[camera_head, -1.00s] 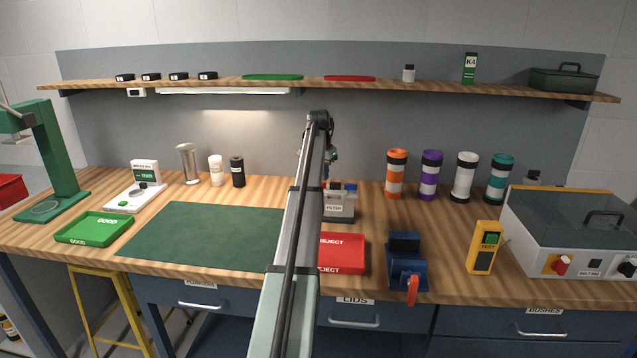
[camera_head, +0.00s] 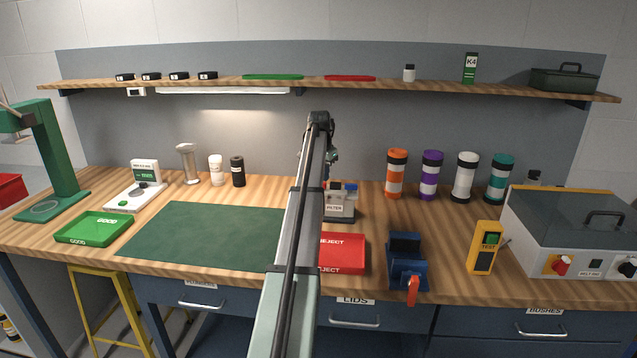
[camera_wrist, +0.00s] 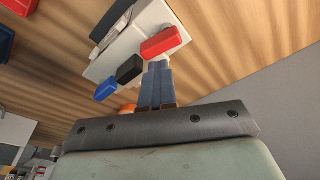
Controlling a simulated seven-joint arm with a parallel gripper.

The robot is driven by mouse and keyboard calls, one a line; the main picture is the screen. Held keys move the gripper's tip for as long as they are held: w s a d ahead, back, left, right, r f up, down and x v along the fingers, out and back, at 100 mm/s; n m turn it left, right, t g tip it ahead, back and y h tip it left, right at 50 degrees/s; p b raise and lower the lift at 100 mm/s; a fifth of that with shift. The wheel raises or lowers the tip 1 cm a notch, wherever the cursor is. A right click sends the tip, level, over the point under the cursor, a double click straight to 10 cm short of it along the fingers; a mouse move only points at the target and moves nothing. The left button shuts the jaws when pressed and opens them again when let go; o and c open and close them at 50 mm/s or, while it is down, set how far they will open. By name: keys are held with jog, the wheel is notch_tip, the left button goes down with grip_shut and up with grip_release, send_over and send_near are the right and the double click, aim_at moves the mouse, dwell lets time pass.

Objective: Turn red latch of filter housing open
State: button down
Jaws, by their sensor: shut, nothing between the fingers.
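The filter housing (camera_head: 341,204) is a pale grey block with a FILTER label, standing on the bench just right of my arm and partly hidden by it. In the wrist view its pale body (camera_wrist: 142,33) carries a red latch (camera_wrist: 161,42), a black block (camera_wrist: 130,70) and a blue block (camera_wrist: 106,88). My gripper (camera_wrist: 158,68) is shut and empty. Its fingertips are right beside the red latch and the black block; I cannot tell whether they touch. In the head view the gripper is small and mostly hidden behind my arm.
A red REJECT tray (camera_head: 343,252) lies in front of the housing, with a blue fixture with an orange-red handle (camera_head: 407,262) to its right. Several banded tubes (camera_head: 431,176) stand at the back right. A green mat (camera_head: 205,234) is clear on the left.

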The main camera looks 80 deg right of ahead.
aim_at(325, 184)
jog(key=shift+s+a+f+y, duration=0.15)
jog(key=shift+s+a+f, duration=0.1)
jog(key=shift+a+f, duration=0.4)
jog(key=shift+s+a+f+y, duration=0.15)
jog(key=shift+s+a+f, duration=0.1)
jog(key=shift+a+f, duration=0.4)
jog(key=shift+s+f, duration=0.1)
jog(key=shift+d, duration=0.2)
jog(key=shift+w+r, duration=0.3)
jog(key=shift+r, duration=0.05)
jog(key=shift+w+a+r, duration=0.1)
jog(key=shift+w+a, duration=0.35)
jog(key=shift+a, duration=0.1)
notch_tip(325, 184, up, 7)
dwell(0.8)
dwell(0.4)
